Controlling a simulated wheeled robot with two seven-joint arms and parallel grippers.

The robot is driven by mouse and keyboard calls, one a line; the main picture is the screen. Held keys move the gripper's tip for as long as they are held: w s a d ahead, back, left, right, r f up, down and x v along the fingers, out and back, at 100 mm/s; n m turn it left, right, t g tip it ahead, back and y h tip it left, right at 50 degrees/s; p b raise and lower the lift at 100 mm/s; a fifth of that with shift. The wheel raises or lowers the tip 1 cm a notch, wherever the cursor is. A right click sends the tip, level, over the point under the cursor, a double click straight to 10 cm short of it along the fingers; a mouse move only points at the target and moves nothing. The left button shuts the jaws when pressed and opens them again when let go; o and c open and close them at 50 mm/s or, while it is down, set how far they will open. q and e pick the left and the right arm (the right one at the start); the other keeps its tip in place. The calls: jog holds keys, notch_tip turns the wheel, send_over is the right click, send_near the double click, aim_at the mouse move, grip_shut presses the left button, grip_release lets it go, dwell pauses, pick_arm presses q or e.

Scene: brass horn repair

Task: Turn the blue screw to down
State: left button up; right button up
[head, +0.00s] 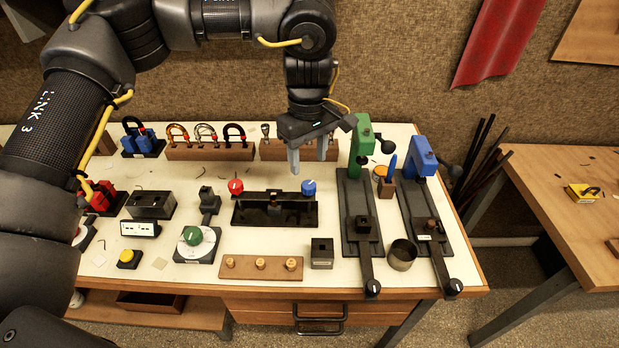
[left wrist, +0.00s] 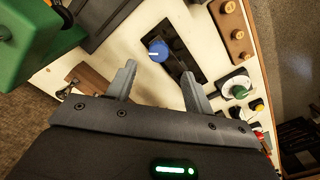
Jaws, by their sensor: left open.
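The blue screw (head: 309,187) is a round blue knob at the right end of a black fixture (head: 275,221) on the workbench. A red screw (head: 236,186) stands at the fixture's left end. In the left wrist view the blue screw (left wrist: 158,50) shows a pale mark on its left side and lies beyond the fingertips, between their lines. My left gripper (head: 308,168) is open and empty, above and just behind the blue screw, apart from it. Its two grey fingers show in the left wrist view (left wrist: 158,75). My right gripper is not in view.
A green-topped clamp (head: 361,150) and a blue-topped one (head: 422,158) stand close on the right. A wooden rack (head: 210,152) with shackles is behind. A dial with a green knob (head: 193,236) sits left, and a wooden peg strip (head: 260,267) in front.

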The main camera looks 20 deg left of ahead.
aim_at(309, 184)
pick_arm(q)
notch_tip(309, 184, down, 6)
jog(key=shift+w+r+p, duration=0.1)
jog(key=shift+p, duration=0.2)
jog(key=shift+f, duration=0.75)
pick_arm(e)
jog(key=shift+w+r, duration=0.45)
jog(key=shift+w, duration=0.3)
pick_arm(q)
jog(key=shift+c, duration=0.4)
jog(key=c, duration=0.9)
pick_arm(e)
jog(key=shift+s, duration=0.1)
